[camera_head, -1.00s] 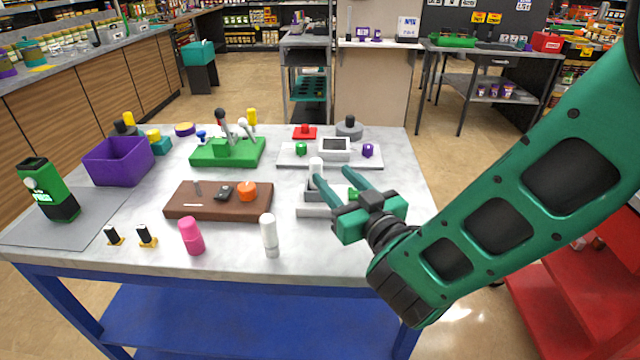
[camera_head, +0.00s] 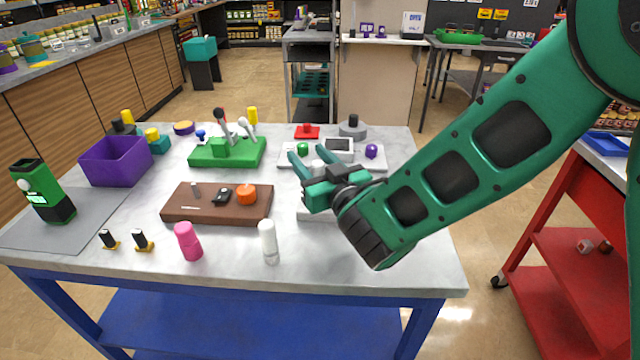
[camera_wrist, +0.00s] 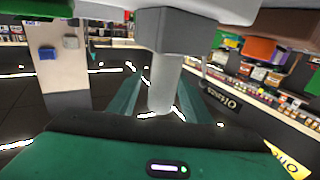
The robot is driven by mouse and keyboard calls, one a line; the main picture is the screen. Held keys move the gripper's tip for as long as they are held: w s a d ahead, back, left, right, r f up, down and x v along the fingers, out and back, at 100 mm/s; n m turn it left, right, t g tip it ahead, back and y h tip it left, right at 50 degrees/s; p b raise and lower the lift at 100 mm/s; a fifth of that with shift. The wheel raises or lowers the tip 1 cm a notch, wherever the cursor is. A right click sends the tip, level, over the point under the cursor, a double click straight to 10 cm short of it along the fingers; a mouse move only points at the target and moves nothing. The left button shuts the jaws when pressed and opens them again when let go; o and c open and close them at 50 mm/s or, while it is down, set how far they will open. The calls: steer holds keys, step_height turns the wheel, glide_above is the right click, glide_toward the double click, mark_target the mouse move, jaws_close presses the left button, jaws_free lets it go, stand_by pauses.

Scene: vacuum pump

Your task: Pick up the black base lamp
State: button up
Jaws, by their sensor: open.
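A white upright cylinder on a dark grey block stands at the right of the table and seems to be the lamp; its top (camera_head: 318,164) shows behind my gripper in the head view. The wrist view, which is upside down, shows the white cylinder (camera_wrist: 164,88) and its grey block (camera_wrist: 175,28). My gripper (camera_head: 306,152) is open, with its two teal fingers on either side of the cylinder. I cannot tell whether they touch it. My gripper hides most of the block and the pale plate under it in the head view.
A brown board (camera_head: 220,215) with an orange knob lies left of my gripper. A white bottle (camera_head: 268,243) and a pink bottle (camera_head: 188,242) stand at the front. A green lever block (camera_head: 228,153) and a pale panel (camera_head: 372,163) lie behind. The table's front right is clear.

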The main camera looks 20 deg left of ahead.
steer(key=shift+a, duration=0.15)
steer(key=shift+w, duration=0.15)
jaws_close()
steer(key=shift+d+r, duration=0.2)
steer(key=s+a+r, duration=0.7)
steer(key=a+r, duration=0.2)
steer(key=r, duration=0.1)
steer(key=shift+a+r, duration=0.25)
steer(key=shift+r, duration=0.05)
